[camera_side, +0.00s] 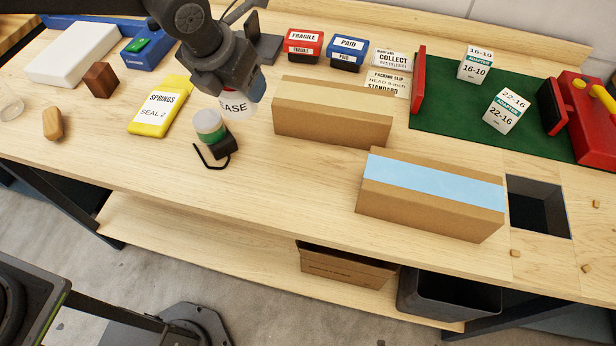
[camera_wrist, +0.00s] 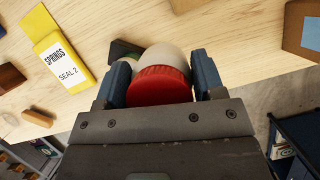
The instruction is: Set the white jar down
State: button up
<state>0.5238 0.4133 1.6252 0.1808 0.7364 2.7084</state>
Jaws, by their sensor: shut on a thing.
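The white jar (camera_side: 236,106) is under my gripper (camera_side: 247,84) in the side view, and the letters "EASE" show on its label. In the wrist view the white jar (camera_wrist: 163,56) has a red lid (camera_wrist: 158,88). The blue fingers of my gripper (camera_wrist: 160,80) are shut on either side of it. The jar is just behind a small green container with a pale top (camera_side: 210,125). I cannot tell whether the jar's bottom touches the bench (camera_side: 300,180).
A yellow springs packet (camera_side: 160,106) lies to the left. A black holder (camera_side: 222,148) with a bent black rod stands in front. A long cardboard box (camera_side: 333,112) is close on the right, and a blue-taped box (camera_side: 430,190) lies beyond. Bare bench shows in front.

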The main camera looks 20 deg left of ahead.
jog(key=s+d+f, duration=0.1)
jog(key=d+f, duration=0.1)
jog(key=d, duration=0.2)
jog(key=s+d+f, duration=0.2)
jog(key=d, duration=0.2)
jog(key=s+d+f, duration=0.2)
jog(key=d, duration=0.3)
jog(key=shift+s+f, duration=0.2)
jog(key=shift+f, duration=0.2)
jog(key=shift+d+f, duration=0.15)
jog(key=shift+f, duration=1.95)
jog(key=shift+f, duration=0.1)
jog(key=o, duration=1)
jog(key=v, duration=1.2)
